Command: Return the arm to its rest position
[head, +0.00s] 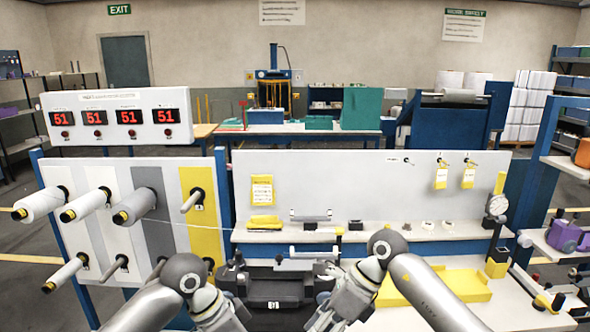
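My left arm enters from the lower left in the head view and bends down at a grey joint. Its wrist end, with the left gripper (222,318), runs to the bottom edge, where the fingers are cut off or unclear. My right arm enters from the lower right and bends down and left. Its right gripper (335,303) is low in front of the dark machine block (275,288) at the bench middle. I cannot make out its fingertip gap, and I see nothing clearly held in either gripper.
At left, a panel (150,178) carries white yarn spools (85,205) on pegs; a thread runs right from one. A counter box (120,115) reads 51 several times. The white bench (440,232) holds small parts, with a yellow tray (440,284) at right and a purple container (568,236) beyond.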

